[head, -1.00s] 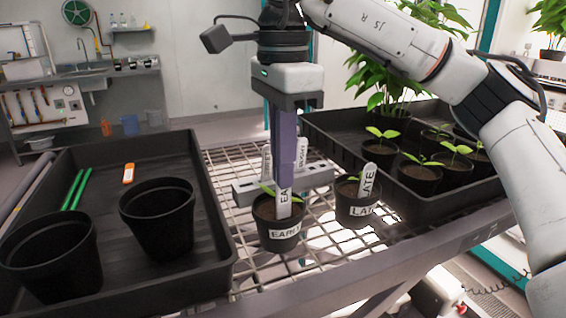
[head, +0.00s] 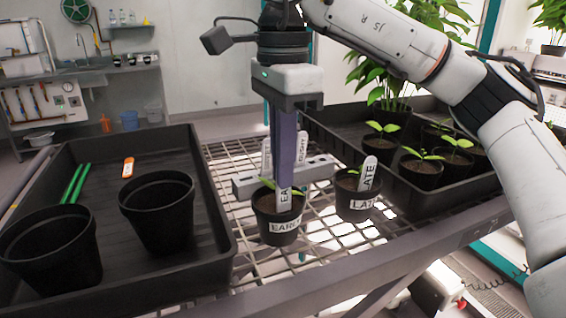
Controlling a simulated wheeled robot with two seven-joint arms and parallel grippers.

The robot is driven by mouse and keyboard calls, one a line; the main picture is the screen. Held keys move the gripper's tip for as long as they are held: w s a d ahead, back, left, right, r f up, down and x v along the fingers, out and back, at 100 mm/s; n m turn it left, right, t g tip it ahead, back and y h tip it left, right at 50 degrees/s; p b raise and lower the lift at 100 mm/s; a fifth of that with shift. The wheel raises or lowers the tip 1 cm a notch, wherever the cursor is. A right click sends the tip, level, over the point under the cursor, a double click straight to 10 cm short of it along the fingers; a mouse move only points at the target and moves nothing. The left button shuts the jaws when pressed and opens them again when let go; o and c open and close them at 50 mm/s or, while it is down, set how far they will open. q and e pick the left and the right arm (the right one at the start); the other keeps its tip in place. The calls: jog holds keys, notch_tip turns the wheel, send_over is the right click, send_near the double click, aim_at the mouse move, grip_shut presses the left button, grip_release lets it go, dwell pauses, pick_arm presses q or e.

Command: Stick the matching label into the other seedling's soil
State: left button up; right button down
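A black pot marked EARLY (head: 280,230) holds a small seedling in soil and stands on the wire rack. A white label reading "EA…" (head: 284,199) stands upright in it, its lower end in the soil; the rest of its word is hidden by my fingers. My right gripper (head: 284,185) points straight down and is shut on the label's upper part. To the right, a black pot marked LATE (head: 355,203) holds a seedling and a slightly tilted white LATE label (head: 368,174). My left gripper is not in view.
Behind my fingers is a grey block (head: 256,184) with white labels standing in it. A black tray at left (head: 215,225) holds empty pots, green sticks and an orange-topped tag. A tray at right (head: 415,206) holds several seedlings. The wire rack (head: 330,240) is clear in front.

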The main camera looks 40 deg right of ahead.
jog(key=shift+f+b, duration=0.3)
jog(key=shift+f, duration=0.3)
jog(key=c, duration=1.9)
grip_release()
